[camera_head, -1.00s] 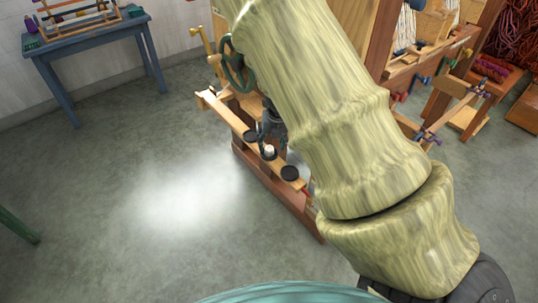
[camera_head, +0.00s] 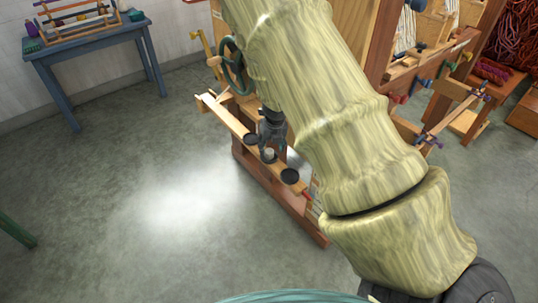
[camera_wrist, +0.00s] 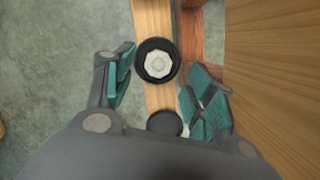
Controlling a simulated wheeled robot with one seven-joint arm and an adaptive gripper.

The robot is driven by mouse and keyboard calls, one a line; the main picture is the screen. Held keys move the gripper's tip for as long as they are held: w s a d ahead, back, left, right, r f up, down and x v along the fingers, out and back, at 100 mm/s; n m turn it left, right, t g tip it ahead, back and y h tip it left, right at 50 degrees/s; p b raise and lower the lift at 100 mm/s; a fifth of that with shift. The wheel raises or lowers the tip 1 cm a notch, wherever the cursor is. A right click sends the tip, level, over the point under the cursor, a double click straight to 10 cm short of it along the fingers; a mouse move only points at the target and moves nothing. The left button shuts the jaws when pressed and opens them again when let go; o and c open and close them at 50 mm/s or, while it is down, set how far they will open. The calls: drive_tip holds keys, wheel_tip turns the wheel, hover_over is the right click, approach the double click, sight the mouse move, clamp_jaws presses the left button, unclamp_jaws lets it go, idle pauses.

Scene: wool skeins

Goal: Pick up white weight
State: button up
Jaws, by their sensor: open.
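The white weight (camera_wrist: 158,64) is a small, faceted, round piece sitting in a black round dish (camera_wrist: 143,50) on a narrow wooden beam (camera_wrist: 152,20). In the head view the weight (camera_head: 269,154) shows small and greyish, just below my gripper (camera_head: 268,138). In the wrist view my gripper (camera_wrist: 161,82) is open, with one teal-padded finger left of the beam and the other to its right. The weight lies between the finger lines, slightly beyond them in the picture. Nothing is held. I cannot tell the exact height of the fingertips above the dish.
Another black dish (camera_wrist: 165,123) is on the beam near my palm. The head view shows a dark dish (camera_head: 290,176) to the right of the weight. A wooden panel (camera_wrist: 280,70) stands close on the right. Floor left of the beam is clear; a blue table (camera_head: 85,45) stands far off.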

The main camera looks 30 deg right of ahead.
sight(269, 151)
drive_tip(key=x, duration=0.3)
drive_tip(key=shift+w+a+f, duration=0.1)
drive_tip(key=shift+f, duration=0.15)
drive_tip(key=shift+c, duration=0.3)
clamp_jaws()
drive_tip(key=shift+r, duration=0.1)
